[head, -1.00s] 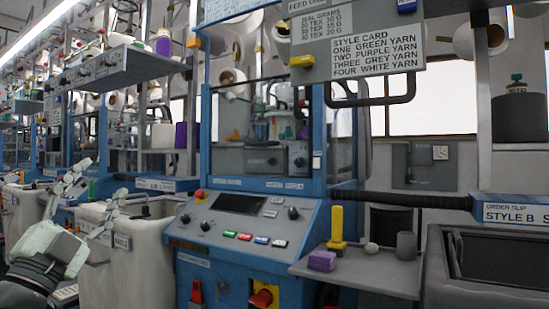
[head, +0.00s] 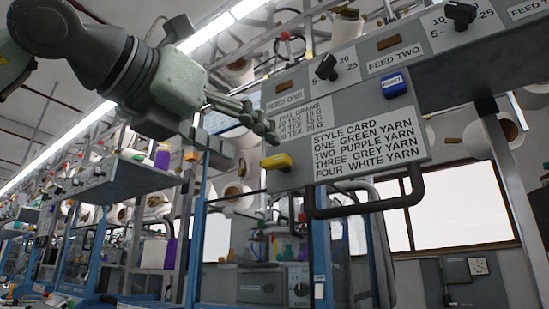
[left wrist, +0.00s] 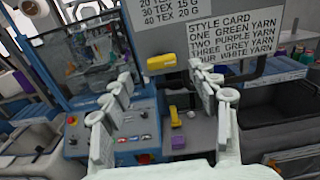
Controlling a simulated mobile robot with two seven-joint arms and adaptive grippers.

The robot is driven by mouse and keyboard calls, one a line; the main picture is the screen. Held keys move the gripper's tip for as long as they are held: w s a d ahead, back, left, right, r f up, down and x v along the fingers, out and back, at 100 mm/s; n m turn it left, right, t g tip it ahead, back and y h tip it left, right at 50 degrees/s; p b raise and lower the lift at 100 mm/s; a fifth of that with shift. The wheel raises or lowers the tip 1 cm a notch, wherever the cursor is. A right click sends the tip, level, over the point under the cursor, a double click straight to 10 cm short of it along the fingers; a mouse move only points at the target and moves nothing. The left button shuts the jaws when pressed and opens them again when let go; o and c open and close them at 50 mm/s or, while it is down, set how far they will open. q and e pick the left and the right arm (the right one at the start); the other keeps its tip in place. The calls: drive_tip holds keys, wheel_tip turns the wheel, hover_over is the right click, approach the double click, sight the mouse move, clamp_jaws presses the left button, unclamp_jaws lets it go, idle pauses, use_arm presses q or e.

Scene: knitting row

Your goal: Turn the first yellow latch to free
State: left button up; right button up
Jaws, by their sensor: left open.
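The yellow latch (head: 277,161) sits at the lower left corner of the grey feed panel, left of the style card (head: 370,147). In the left wrist view the yellow latch (left wrist: 173,61) lies ahead, between the directions of the two fingers. My left gripper (head: 258,122) is just above and left of the latch in the head view, with its fingers pointing right toward the panel. It is open and empty; its fingers stand wide apart in the left wrist view (left wrist: 164,72). Contact with the latch does not show. My right gripper is in neither view.
A dark bar handle (head: 368,207) hangs under the panel, right of the latch. Black knobs (head: 327,67) and a blue reset button (head: 393,84) are on the panel. Below is the blue machine console (left wrist: 125,135). A yellow upright piece (left wrist: 175,118) stands on a shelf.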

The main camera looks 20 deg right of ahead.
sight(272, 158)
use_arm(q)
drive_tip(key=p+x, duration=0.1)
drive_tip(key=x, duration=0.5)
drive_tip(key=shift+w+d, duration=0.1)
drive_tip(key=shift+d, duration=0.15)
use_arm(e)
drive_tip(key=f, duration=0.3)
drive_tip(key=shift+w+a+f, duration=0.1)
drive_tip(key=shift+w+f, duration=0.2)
use_arm(q)
drive_tip(key=shift+c, duration=0.2)
drive_tip(key=c, duration=1.1)
drive_tip(key=shift+f, duration=0.1)
